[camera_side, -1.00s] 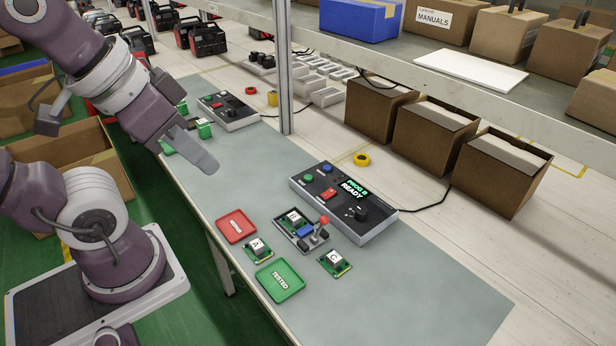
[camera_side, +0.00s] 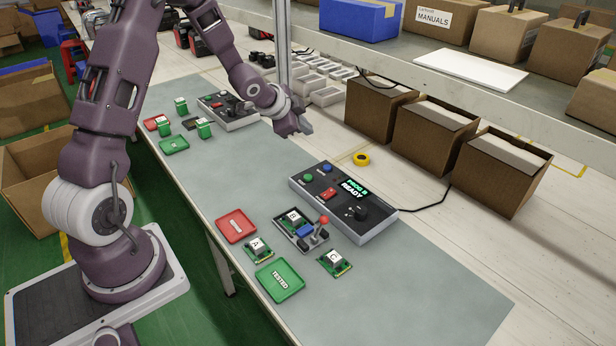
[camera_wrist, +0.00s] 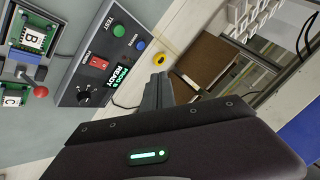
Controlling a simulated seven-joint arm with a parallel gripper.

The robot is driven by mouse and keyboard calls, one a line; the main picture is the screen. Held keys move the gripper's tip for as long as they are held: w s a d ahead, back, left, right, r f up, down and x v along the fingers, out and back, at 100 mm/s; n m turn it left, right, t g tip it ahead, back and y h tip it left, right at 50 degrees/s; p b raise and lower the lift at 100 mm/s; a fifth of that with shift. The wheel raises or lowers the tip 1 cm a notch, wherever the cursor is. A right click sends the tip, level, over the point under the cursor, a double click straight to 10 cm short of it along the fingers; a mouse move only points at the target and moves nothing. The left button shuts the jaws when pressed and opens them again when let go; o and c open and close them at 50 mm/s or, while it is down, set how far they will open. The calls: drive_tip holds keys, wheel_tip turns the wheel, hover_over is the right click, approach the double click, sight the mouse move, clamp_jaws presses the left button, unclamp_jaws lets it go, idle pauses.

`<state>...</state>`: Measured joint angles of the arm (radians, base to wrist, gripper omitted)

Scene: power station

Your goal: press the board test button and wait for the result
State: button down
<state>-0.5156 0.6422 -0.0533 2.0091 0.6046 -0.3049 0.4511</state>
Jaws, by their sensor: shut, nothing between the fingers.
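The board tester (camera_side: 350,222) is a grey box with a dark face. Its screen (camera_side: 355,188) reads "PROG B READY". It carries a green button (camera_side: 308,178), a blue button (camera_side: 327,168), a red switch (camera_side: 328,194) and a black knob (camera_side: 360,214). In the wrist view the green button (camera_wrist: 140,45) and blue button (camera_wrist: 118,30) lie ahead of the fingers, with a "TEST" label on the same face. Board B (camera_side: 294,220) sits in the fixture (camera_side: 311,247) in front of the tester. My gripper (camera_side: 307,127) is shut and empty, in the air behind the tester, touching no button.
Board A (camera_side: 257,248), board C (camera_side: 335,263), a red tray (camera_side: 235,226) and a green "TESTED" tray (camera_side: 279,281) lie around the fixture. The red-topped lever (camera_side: 321,228) stands up there. A post (camera_side: 283,70) rises beside my arm; cartons (camera_side: 435,135) stand right.

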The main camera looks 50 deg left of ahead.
hover_over(305, 178)
wheel_tip(305, 178, down, 5)
drive_tip(key=shift+r+m+t+h, duration=0.1)
drive_tip(key=shift+m+t+h, duration=0.2)
drive_tip(key=shift+m, duration=0.1)
drive_tip(key=shift+d, duration=0.1)
drive_tip(key=shift+f, duration=4.4)
drive_tip(key=shift+f, duration=0.1)
drive_tip(key=shift+f, duration=0.3)
drive_tip(key=shift+f, duration=0.45)
drive_tip(key=shift+r, duration=0.85)
